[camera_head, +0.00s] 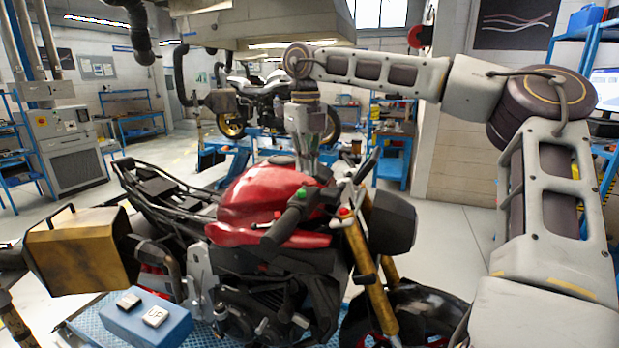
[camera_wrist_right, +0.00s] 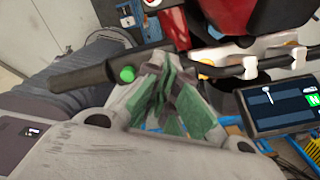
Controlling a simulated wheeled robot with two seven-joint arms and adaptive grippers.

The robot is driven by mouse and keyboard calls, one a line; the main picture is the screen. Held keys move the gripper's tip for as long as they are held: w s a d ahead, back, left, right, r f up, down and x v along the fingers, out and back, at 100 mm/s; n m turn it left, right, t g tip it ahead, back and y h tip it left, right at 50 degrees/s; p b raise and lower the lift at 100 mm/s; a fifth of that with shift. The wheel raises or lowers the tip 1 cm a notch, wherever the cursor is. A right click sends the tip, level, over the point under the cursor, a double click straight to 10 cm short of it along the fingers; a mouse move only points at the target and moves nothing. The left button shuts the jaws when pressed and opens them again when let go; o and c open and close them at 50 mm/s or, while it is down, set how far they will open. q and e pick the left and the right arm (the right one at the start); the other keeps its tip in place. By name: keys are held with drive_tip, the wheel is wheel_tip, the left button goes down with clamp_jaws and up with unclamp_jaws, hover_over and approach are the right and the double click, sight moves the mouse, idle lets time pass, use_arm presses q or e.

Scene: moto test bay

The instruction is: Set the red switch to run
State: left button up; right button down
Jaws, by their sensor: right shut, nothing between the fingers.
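A small red switch (camera_head: 345,212) sits on the handlebar of the red motorcycle (camera_head: 262,195), right of a green button (camera_head: 302,193) by the black handlebar grip (camera_head: 280,232). Which position it is set to is too small to tell. My right gripper (camera_head: 307,165) points down above the red tank, behind the handlebar, and looks apart from the switch. In the right wrist view its green-padded fingers (camera_wrist_right: 165,100) are shut and empty. The green button (camera_wrist_right: 127,74) and black grip (camera_wrist_right: 85,78) show beside them; I cannot make out the red switch there. My left gripper is out of view.
A dash display (camera_wrist_right: 285,102) is right of the fingers in the wrist view. A gold box-shaped part (camera_head: 75,255) juts out at the left. A blue box (camera_head: 140,322) with "UP" on a button is at the front. Another motorcycle (camera_head: 265,95) stands behind; open floor lies at the right.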

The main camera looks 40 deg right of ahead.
sight(306, 182)
drive_tip(key=shift+r, duration=2.4)
